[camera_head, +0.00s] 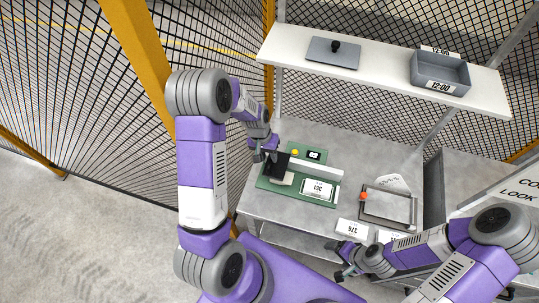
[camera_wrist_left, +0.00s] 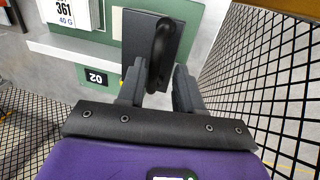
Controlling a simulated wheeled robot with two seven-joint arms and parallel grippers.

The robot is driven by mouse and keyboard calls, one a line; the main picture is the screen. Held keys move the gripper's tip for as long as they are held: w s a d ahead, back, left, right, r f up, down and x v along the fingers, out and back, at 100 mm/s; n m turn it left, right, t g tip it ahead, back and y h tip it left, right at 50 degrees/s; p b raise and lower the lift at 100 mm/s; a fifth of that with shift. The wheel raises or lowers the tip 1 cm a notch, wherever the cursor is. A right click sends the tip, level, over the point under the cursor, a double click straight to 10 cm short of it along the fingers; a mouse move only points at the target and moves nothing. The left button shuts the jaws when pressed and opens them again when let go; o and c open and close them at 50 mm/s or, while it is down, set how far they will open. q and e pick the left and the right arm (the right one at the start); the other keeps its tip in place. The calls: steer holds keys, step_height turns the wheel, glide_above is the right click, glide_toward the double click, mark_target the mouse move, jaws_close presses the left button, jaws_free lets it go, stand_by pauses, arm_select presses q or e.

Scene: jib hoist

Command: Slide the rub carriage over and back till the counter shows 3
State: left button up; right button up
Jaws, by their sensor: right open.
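The rub carriage (camera_head: 281,163) is a dark block with an upright black handle (camera_wrist_left: 160,50), at the left end of the white rail on the green test base (camera_head: 272,183). The counter (camera_head: 314,155) is a small black display behind the rail; in the left wrist view the counter (camera_wrist_left: 96,78) reads 02. My right gripper (camera_head: 345,262) is open and empty near the table's front edge.
A white 361 card (camera_head: 318,188) lies on the base. A grey frame (camera_head: 388,222) with an orange knob and a 376 card (camera_head: 352,229) are to the right. A shelf (camera_head: 390,72) with a lidded plate and a grey bin (camera_head: 440,74) is above. Mesh fencing stands left.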

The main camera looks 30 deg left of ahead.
arm_select(q)
steer(key=shift+r, duration=0.15)
steer(key=r, duration=0.3)
steer(key=a+r, duration=0.1)
steer(key=r, duration=0.3)
steer(key=shift+s+a, duration=0.15)
steer(key=shift+a, duration=0.05)
stand_by(0.5)
